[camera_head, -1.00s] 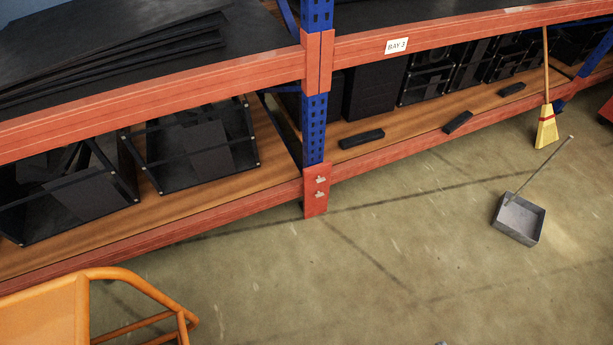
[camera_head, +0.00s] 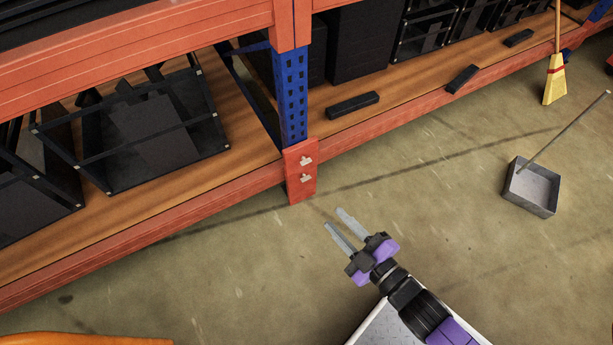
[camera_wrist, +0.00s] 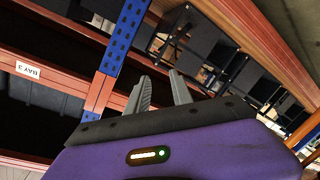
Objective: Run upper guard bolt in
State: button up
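The red guard (camera_head: 300,192) wraps the foot of the blue rack upright (camera_head: 291,95). Two pale bolts stick out of its face, the upper bolt (camera_head: 305,161) just above the lower bolt (camera_head: 305,178). How far each one stands out is too small to tell. My gripper (camera_head: 339,225) is in front of the guard, below and right of it in the head view, apart from it. Its two grey fingers are spread with nothing between them. In the wrist view, my gripper (camera_wrist: 160,88) also shows open and empty; I cannot make out the bolts there.
Red beams and a wooden lower shelf (camera_head: 225,182) with black crates run along the rack. A grey dustpan (camera_head: 532,188) and a yellow broom (camera_head: 554,80) are at the right. Something orange (camera_head: 80,339) edges in at lower left. The floor before the guard is clear.

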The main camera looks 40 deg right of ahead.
jog(key=w+d+f+n+b, duration=0.1)
jog(key=w+d+f+b, duration=0.25)
jog(key=f, duration=0.25)
jog(key=w+d+f+n+h+b, duration=0.1)
jog(key=w+d+f+n+b, duration=0.1)
jog(key=w+f+b, duration=0.3)
jog(key=w+d+f+n+b, duration=0.1)
jog(key=w+d+f+b, duration=0.15)
jog(key=f, duration=0.45)
jog(key=n+t+h+b, duration=0.1)
jog(key=n+b, duration=0.3)
jog(key=b, duration=0.3)
send_near(305, 161)
jog(key=b+x, duration=0.1)
jog(key=x, duration=0.7)
jog(key=shift+f+b, duration=0.15)
jog(key=shift+b, duration=0.2)
grip_shut()
